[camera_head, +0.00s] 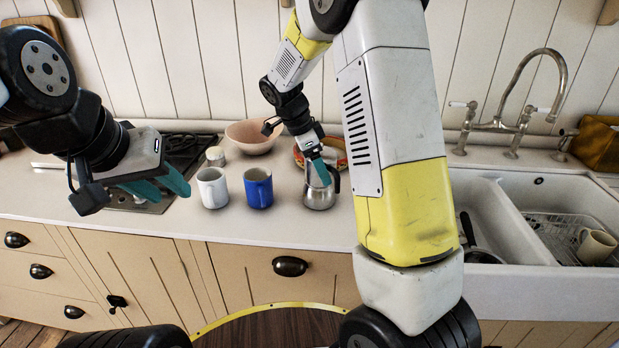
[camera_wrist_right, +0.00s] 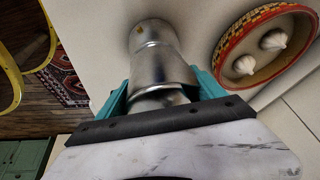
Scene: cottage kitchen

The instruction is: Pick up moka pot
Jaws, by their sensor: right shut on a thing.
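The moka pot (camera_head: 321,194) is a silver metal pot on the counter, right of the blue mug in the head view. In the right wrist view the moka pot (camera_wrist_right: 160,62) lies between the two teal fingers. My right gripper (camera_head: 318,172) reaches down over the pot from above and is shut on it; it also shows in the right wrist view (camera_wrist_right: 163,92). I cannot tell whether the pot's base touches the counter. My left gripper (camera_head: 166,187) hangs at the left over the counter front, its teal fingers apart from everything; their gap is hard to judge.
A white mug (camera_head: 213,188) and a blue mug (camera_head: 258,188) stand left of the pot. A pink bowl (camera_head: 250,138) and a patterned basket (camera_wrist_right: 226,62) with garlic are behind. A stove (camera_head: 178,150) is at left, a sink (camera_head: 505,215) at right.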

